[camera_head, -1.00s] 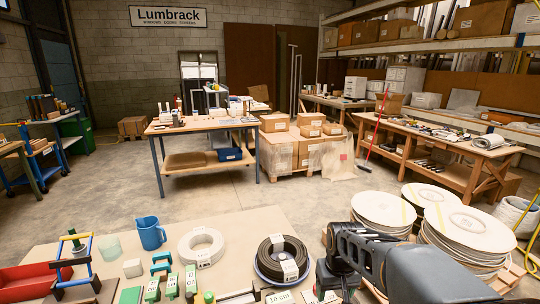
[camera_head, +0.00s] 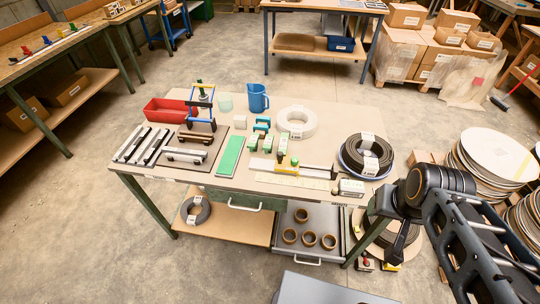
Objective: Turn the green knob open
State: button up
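A small green knob-like piece (camera_head: 294,161) also shows on the yellow and white tool at the bench's middle. My dark arm fills the right side, beyond the bench's right end. I cannot make out gripper fingers, and no part of my arm touches the press.
The workbench (camera_head: 330,105) also holds a red tray (camera_head: 171,111), a blue jug (camera_head: 257,98), a white coil (camera_head: 297,122), a black coil (camera_head: 366,153), a green block (camera_head: 231,157) and metal bars (camera_head: 145,146). Floor is clear behind the bench.

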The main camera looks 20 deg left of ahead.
aim_at(295, 160)
jog(key=u, duration=0.9)
